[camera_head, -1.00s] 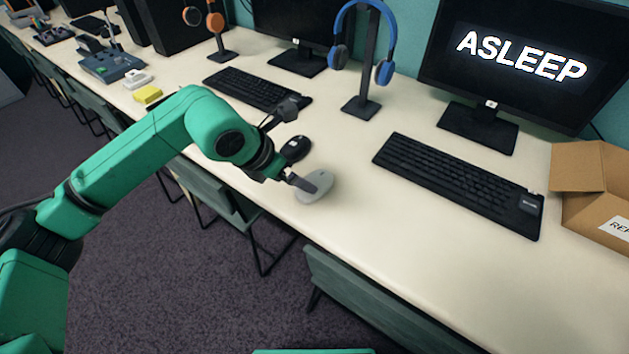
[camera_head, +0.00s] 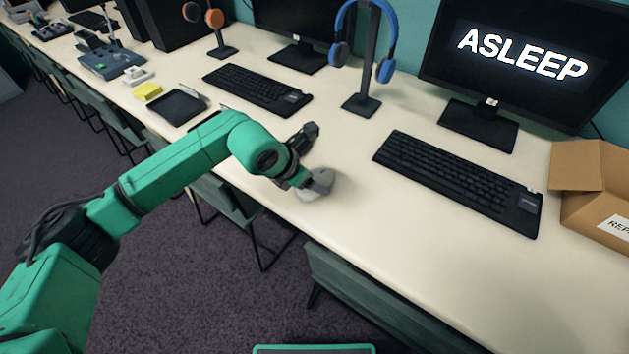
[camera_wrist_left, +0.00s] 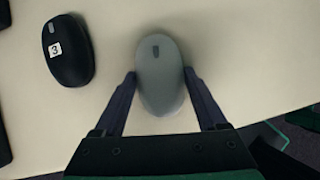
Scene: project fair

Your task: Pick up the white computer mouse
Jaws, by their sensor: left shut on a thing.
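The white computer mouse (camera_head: 316,184) is at the front part of the long desk in the head view, partly hidden by my left gripper (camera_head: 310,182). In the left wrist view the mouse (camera_wrist_left: 160,78) looks pale grey and sits between the two fingers of my left gripper (camera_wrist_left: 161,85). The fingers are shut on its sides. I cannot tell whether it still touches the desk. My right gripper is in neither view.
A black mouse (camera_wrist_left: 68,50) lies to the left of the white one in the wrist view. A black keyboard (camera_head: 458,184), a headphone stand (camera_head: 368,70) and an open cardboard box (camera_head: 592,190) stand on the desk (camera_head: 430,255). Chairs (camera_head: 350,285) are along its front edge.

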